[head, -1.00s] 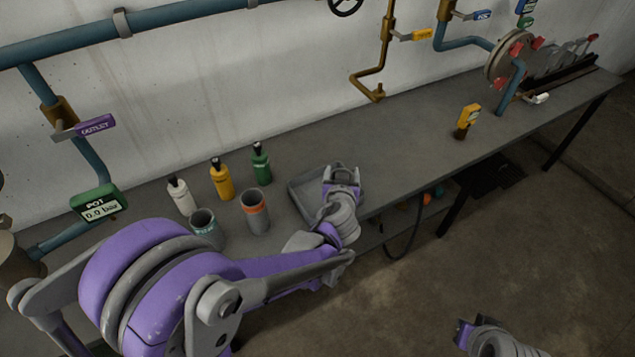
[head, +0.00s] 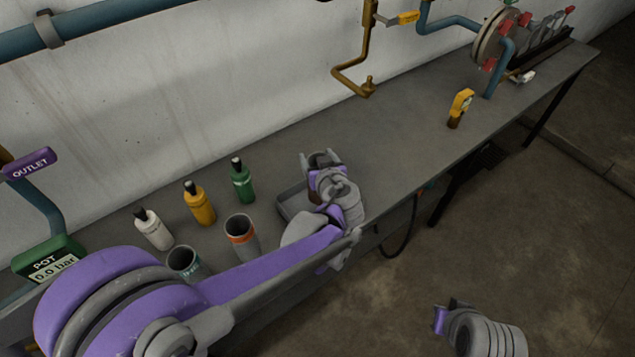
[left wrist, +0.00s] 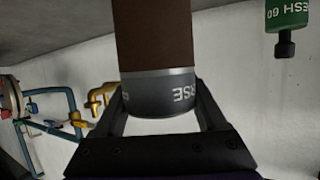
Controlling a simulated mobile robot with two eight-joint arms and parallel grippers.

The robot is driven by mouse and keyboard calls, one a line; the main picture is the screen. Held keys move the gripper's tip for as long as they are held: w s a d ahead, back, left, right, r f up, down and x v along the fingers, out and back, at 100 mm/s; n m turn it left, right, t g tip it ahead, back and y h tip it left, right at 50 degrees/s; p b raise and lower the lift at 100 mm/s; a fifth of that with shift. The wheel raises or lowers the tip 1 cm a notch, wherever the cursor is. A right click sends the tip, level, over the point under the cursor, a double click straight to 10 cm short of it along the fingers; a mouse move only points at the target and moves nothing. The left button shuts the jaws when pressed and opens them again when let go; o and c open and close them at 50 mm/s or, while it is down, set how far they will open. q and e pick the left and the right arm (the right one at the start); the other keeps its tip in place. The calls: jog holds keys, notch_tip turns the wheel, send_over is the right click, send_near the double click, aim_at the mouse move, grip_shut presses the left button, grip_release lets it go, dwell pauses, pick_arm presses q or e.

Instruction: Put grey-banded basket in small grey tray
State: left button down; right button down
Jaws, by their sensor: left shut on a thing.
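My left gripper (head: 322,168) is shut on the grey-banded basket (head: 319,157). In the left wrist view the basket (left wrist: 158,92) sits between the two fingers, with a brown body, a pale grey ring and a dark grey end with white lettering. The small grey tray (head: 285,210) lies on the bench, partly hidden behind my left gripper and forearm. The basket appears beyond the tray's back edge in the head view; its height above the bench is unclear. My right gripper (head: 440,318) is at lower right, away from the bench, its jaws not readable.
An orange-banded cup (head: 241,233) and a teal-banded cup (head: 183,262) stand left of the tray. White (head: 153,230), yellow (head: 199,205) and green (head: 241,182) bottles stand behind them. A yellow gauge-like device (head: 460,107) stands farther right. The bench between is clear.

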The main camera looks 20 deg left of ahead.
aim_at(314, 198)
pick_arm(q)
jog(key=shift+f+b, duration=0.35)
jog(key=shift+f, duration=2.3)
jog(key=shift+f, duration=0.25)
grip_release()
jog(key=shift+r, duration=0.1)
jog(key=shift+r, duration=0.1)
